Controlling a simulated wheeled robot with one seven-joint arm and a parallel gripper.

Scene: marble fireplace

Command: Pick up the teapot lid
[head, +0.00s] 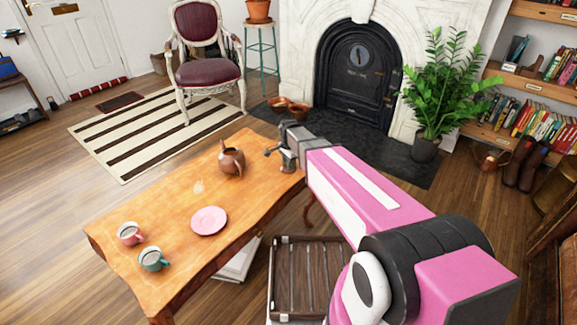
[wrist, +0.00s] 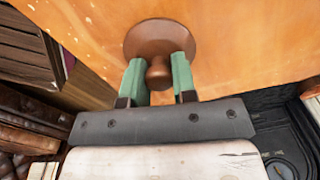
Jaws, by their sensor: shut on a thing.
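The brown teapot lid (wrist: 160,35) is round with a knob (wrist: 158,74), and it shows in the wrist view against the orange wooden tabletop. My gripper (wrist: 157,68) has green fingers, one on each side of the lid, and is shut on it at the knob. I cannot tell whether the lid touches the table. In the head view my gripper (head: 288,160) is at the table's right far end, and the lid is not clear there. The brown teapot (head: 231,162) stands on the table to the left of my gripper.
The wooden table (head: 180,215) also holds a pink plate (head: 209,220), a pink mug (head: 130,234) and a teal mug (head: 153,259). A slatted wooden crate (head: 305,275) stands on the floor at the table's right. A potted plant (head: 440,85) and the fireplace (head: 358,75) are beyond.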

